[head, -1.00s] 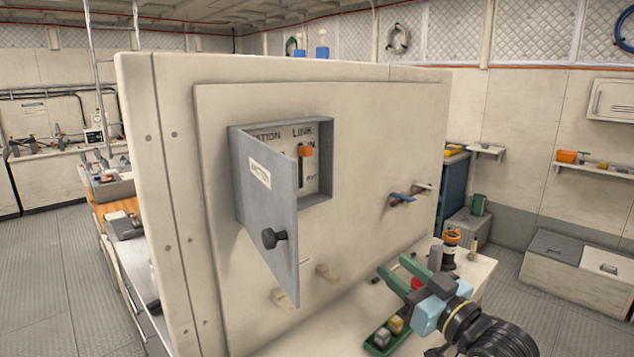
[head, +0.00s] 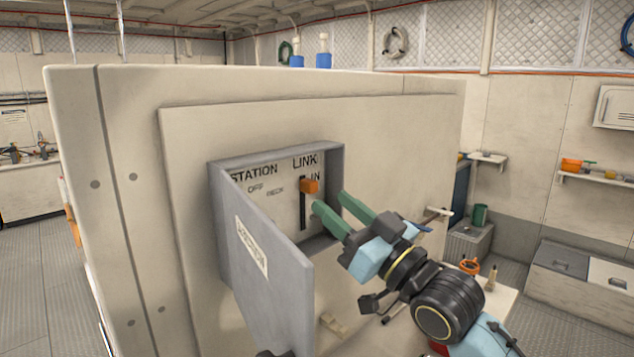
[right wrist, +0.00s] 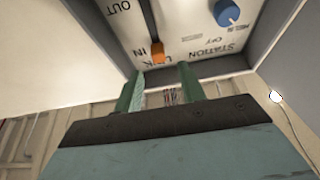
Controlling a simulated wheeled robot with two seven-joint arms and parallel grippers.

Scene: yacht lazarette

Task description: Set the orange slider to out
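The orange slider (head: 309,186) sits at the upper end of its dark vertical slot (head: 302,212), beside the IN label, inside an open grey box (head: 335,160) in the panel. In the right wrist view the slider (right wrist: 157,53) is near the IN mark, with OUT at the slot's other end. My right gripper (head: 330,205) is open, with its green fingers pointing into the box mouth. The fingers are just right of and slightly below the slider, apart from it. In the right wrist view the fingertips (right wrist: 160,72) show empty space between them. My left gripper is not in view.
The box's grey door (head: 260,260) hangs open toward me on the left. A blue knob (right wrist: 227,13) sits by the STATION markings in the right wrist view. A handle (head: 437,213) sticks out of the panel right of the box. A shelf (head: 600,178) is on the far wall.

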